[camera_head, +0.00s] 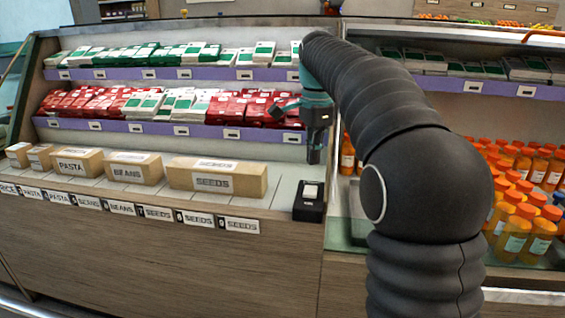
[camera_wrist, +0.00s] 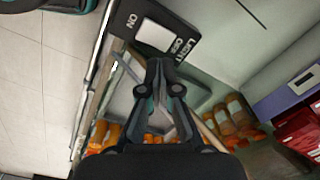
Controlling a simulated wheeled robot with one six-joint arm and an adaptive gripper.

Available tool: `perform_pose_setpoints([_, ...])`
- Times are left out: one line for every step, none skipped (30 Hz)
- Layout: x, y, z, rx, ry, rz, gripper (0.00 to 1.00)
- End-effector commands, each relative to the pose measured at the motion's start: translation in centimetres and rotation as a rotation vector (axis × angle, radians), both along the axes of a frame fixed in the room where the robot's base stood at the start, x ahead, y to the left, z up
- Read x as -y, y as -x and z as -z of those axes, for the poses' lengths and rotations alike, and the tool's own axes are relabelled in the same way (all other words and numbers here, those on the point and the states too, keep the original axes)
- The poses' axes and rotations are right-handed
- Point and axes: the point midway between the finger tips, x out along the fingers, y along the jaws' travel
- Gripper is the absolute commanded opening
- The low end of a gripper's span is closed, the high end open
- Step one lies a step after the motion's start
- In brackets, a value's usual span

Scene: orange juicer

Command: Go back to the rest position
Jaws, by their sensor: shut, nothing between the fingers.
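My gripper (camera_head: 314,152) hangs in front of the shelves in the head view, pointing down, above and a little behind a small black switch box (camera_head: 309,202). In the wrist view my gripper (camera_wrist: 158,68) is shut with its fingertips together and nothing between them. The fingers look apart from the box, but the exact gap is hard to tell.
Boxes labelled seeds (camera_head: 217,178), beans (camera_head: 133,167) and pasta (camera_head: 81,163) stand on the counter to the left. Orange bottles (camera_head: 515,225) stand at the right, partly behind my arm.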

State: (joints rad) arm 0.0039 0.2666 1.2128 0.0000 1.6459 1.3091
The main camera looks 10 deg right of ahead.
Motion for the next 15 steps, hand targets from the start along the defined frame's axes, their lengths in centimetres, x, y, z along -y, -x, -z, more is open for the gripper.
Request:
perform_pose_setpoints([0.0, 1.0, -0.4, 0.016, 0.001, -0.035, 0.0])
perform_pose_setpoints([0.0, 1.7, -0.5, 0.026, 0.002, -0.062, 0.0])
perform_pose_setpoints([0.0, 2.6, -0.6, 0.042, 0.004, -0.104, 0.0])
perform_pose_setpoints([0.0, 3.5, -0.6, 0.055, 0.006, -0.138, 0.0])
perform_pose_setpoints([-0.1, 4.3, -0.6, 0.068, 0.009, -0.175, 0.0])
perform_pose_setpoints([-0.1, 5.4, -0.6, 0.085, 0.013, -0.224, 0.0])
perform_pose_setpoints([-0.1, 6.2, -0.5, 0.099, 0.017, -0.261, 0.0])
perform_pose_setpoints([-0.1, 7.1, -0.4, 0.111, 0.022, -0.298, 0.0])
perform_pose_setpoints([-0.1, 8.2, -0.2, 0.128, 0.028, -0.346, 0.0])
perform_pose_setpoints([-0.1, 9.1, 0.0, 0.142, 0.034, -0.383, 0.0])
perform_pose_setpoints([-0.1, 9.9, 0.1, 0.155, 0.04, -0.418, 0.0])
perform_pose_setpoints([-0.1, 11.1, 0.5, 0.17, 0.048, -0.467, 0.0])
perform_pose_setpoints([-0.1, 12.0, 0.7, 0.183, 0.056, -0.503, 0.0])
perform_pose_setpoints([-0.1, 12.8, 1.0, 0.196, 0.063, -0.539, 0.0])
perform_pose_setpoints([-0.1, 14.0, 1.5, 0.212, 0.074, -0.588, 0.0])
